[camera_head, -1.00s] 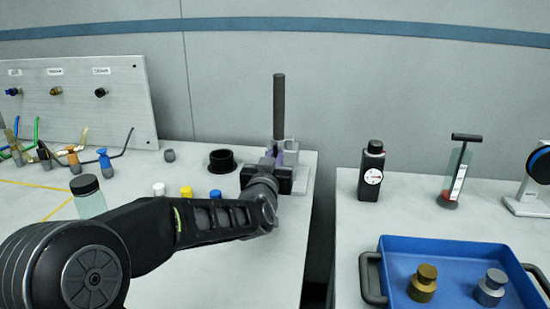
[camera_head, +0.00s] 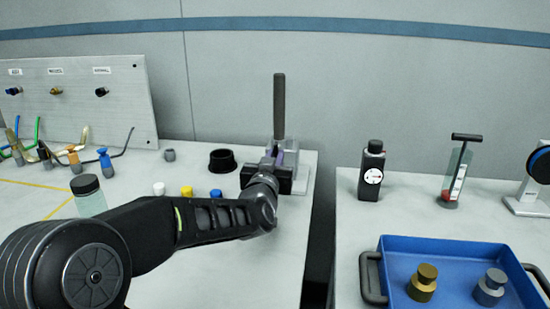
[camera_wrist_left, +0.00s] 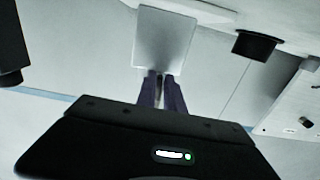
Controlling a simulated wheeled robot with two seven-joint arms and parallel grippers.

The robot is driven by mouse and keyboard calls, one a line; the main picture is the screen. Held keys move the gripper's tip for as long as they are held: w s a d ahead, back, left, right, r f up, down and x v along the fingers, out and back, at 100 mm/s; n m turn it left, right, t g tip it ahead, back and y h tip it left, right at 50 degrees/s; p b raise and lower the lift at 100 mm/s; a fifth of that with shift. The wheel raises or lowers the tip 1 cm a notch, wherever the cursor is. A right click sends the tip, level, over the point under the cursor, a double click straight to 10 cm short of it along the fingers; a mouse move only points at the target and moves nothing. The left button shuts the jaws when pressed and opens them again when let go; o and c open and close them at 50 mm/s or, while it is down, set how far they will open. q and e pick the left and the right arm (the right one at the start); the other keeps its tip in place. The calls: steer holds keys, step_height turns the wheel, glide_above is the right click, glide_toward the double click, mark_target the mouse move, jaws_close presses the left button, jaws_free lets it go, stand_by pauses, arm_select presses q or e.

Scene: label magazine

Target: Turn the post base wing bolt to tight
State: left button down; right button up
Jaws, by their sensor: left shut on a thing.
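A dark upright post (camera_head: 279,105) stands in its grey post base (camera_head: 290,148) near the right edge of the left table. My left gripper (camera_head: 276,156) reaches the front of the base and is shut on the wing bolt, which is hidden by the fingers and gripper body. In the left wrist view the two purple-grey fingers (camera_wrist_left: 160,91) close together against the front of a light grey block of the base (camera_wrist_left: 165,50). The wing bolt cannot be made out there either. My right gripper is not in view.
A black ring-shaped cup (camera_head: 222,160) stands left of the base. White, yellow and blue caps (camera_head: 187,192) and a dark-lidded jar (camera_head: 88,195) are near my left arm. A gap separates this table from the right one, with its blue tray (camera_head: 450,262) and black bottle (camera_head: 372,172).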

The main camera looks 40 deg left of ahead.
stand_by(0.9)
arm_select(q)
steer(key=c, duration=1.5)
jaws_free()
steer(key=shift+p+v, duration=0.4)
steer(key=shift+v, duration=3.45)
